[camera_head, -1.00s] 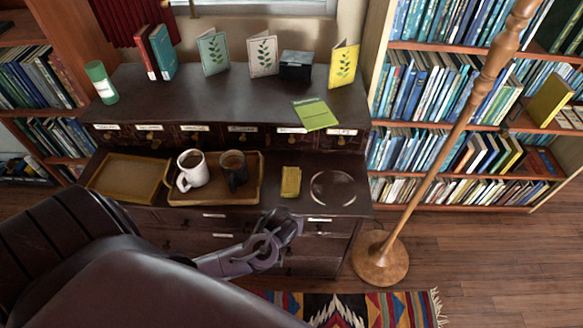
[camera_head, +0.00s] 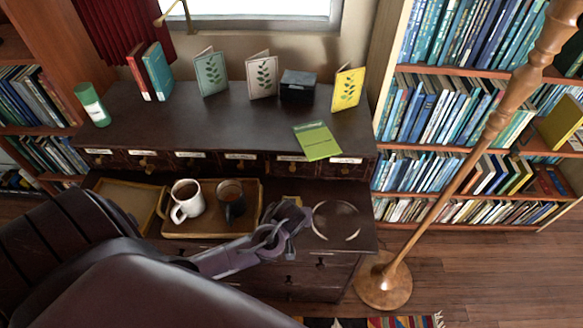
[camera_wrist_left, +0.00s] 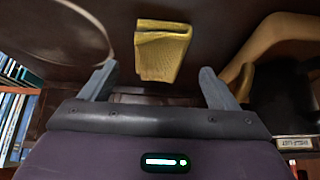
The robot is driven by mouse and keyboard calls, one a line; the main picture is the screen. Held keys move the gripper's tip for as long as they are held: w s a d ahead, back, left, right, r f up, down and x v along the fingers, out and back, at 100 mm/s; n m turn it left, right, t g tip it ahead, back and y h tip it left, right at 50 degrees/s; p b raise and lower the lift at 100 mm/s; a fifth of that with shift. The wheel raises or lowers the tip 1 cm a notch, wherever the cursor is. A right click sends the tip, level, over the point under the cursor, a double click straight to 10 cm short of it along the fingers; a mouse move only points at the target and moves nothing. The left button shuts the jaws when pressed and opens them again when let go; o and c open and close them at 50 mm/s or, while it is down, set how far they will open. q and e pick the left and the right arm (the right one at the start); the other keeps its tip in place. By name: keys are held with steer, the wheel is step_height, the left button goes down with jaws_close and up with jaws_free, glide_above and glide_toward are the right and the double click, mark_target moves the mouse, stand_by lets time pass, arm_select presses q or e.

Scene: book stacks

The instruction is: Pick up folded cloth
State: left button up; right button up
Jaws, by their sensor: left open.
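The folded cloth is a small yellow-olive pad that lies on the dark cabinet's lower ledge. In the head view only a sliver of the cloth (camera_head: 291,197) shows behind my left gripper (camera_head: 288,222). In the left wrist view the cloth (camera_wrist_left: 162,50) lies just ahead of the left gripper (camera_wrist_left: 158,78), roughly centred between its fingers. The fingers are spread apart with nothing between them, and they appear short of the cloth. My right gripper is not in view.
A tray (camera_head: 168,228) with a white mug (camera_head: 187,203) and a dark mug (camera_head: 231,200) stands left of the cloth. A round clear dish (camera_head: 336,221) lies to its right. A wooden lamp pole (camera_head: 455,183) rises farther right. Cards and books stand on the upper shelf.

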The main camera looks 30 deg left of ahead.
arm_select(q)
steer(key=x, duration=0.3)
steer(key=shift+w+a+f, duration=0.15)
steer(key=shift+w+f, duration=0.05)
steer(key=shift+w, duration=0.25)
steer(key=c, duration=1.1)
